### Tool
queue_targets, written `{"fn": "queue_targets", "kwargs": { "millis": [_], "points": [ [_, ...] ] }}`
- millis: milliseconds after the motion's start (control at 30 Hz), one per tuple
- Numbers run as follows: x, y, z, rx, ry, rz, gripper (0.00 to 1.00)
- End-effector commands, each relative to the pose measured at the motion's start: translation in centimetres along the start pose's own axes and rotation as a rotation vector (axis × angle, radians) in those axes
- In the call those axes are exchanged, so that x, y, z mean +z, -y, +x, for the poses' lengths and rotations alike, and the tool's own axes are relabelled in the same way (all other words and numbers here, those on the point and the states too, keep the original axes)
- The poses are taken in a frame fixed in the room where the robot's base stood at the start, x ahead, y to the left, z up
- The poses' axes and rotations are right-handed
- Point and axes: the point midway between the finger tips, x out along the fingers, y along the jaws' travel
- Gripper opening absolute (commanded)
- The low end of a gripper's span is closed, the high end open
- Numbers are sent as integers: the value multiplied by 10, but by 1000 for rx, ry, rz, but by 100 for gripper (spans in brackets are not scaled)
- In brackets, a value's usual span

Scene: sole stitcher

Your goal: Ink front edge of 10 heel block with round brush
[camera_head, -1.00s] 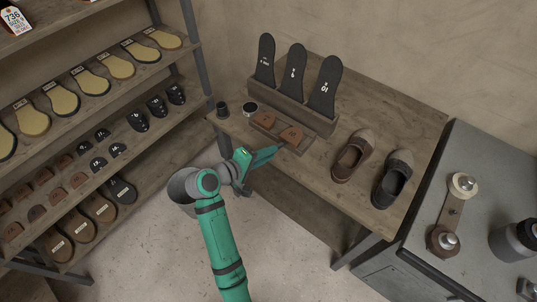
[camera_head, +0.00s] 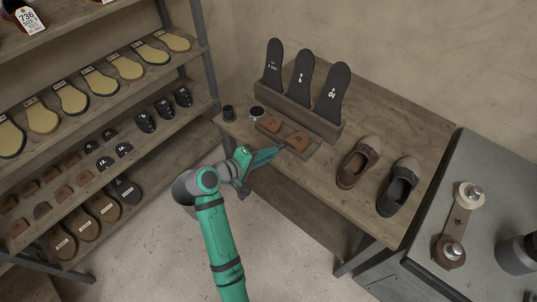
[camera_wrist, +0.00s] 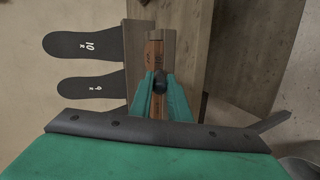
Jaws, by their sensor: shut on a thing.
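Two brown heel blocks lie in a wooden tray (camera_head: 316,146) on the table, a right one (camera_head: 298,141) and a left one (camera_head: 271,125). Their marks are too small to read. My gripper (camera_head: 272,154) is at the table's front edge, just in front of the tray. In the wrist view my gripper (camera_wrist: 159,88) is shut on a small dark round-ended thing, seemingly the round brush (camera_wrist: 160,80). A heel block (camera_wrist: 154,55) shows just beyond the brush tip; my fingers partly hide the tray. I cannot tell whether brush and block touch.
A dark cup (camera_head: 228,113) and a small round pot (camera_head: 257,114) stand left of the tray. Black insoles stand in a wooden rack (camera_head: 312,118) behind it. A brown shoe (camera_head: 358,162) and a black shoe (camera_head: 397,187) sit right.

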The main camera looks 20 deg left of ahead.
Motion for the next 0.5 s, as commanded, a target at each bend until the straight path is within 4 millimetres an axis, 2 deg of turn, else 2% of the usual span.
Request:
{"fn": "queue_targets", "kwargs": {
  "millis": [233, 500],
  "points": [
    [13, -2, 2, 1, 6, 2, 0],
    [18, -3, 2, 1, 6, 2, 0]
  ]
}}
